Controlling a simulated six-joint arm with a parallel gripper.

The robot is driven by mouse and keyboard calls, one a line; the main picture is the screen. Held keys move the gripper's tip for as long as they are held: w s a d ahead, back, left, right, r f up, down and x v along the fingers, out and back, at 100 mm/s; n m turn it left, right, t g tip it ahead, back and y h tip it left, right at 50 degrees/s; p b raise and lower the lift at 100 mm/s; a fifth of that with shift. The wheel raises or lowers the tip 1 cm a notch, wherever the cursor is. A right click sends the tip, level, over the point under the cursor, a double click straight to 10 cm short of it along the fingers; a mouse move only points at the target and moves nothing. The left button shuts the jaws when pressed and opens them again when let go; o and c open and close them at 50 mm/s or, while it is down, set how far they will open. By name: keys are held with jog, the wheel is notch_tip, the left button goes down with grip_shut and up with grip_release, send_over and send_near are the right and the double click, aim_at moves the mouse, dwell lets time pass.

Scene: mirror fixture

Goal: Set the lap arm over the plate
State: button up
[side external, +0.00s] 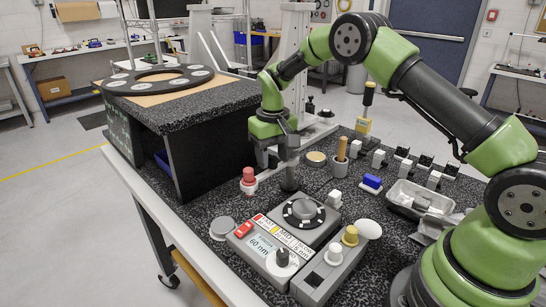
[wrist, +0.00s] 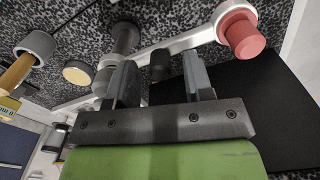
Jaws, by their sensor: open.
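A light grey bar (wrist: 190,40), apparently the lap arm, runs diagonally in the wrist view past a dark grey post (wrist: 125,38). A red knob (wrist: 242,33) on a white collar sits at its right end; the knob also shows in the side view (side external: 248,175). My gripper (wrist: 160,84) is open, its two fingers pointing toward the bar. A short dark peg (wrist: 160,64) appears between them; I cannot tell whether they touch it. In the side view my gripper (side external: 282,158) is low above the post. A dark round plate with white dots (side external: 303,212) sits on the grey console.
A black bench (side external: 215,145) with a large ring (side external: 158,80) on top stands left of my gripper.

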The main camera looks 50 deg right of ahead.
jog(key=shift+f, duration=0.35)
grip_shut()
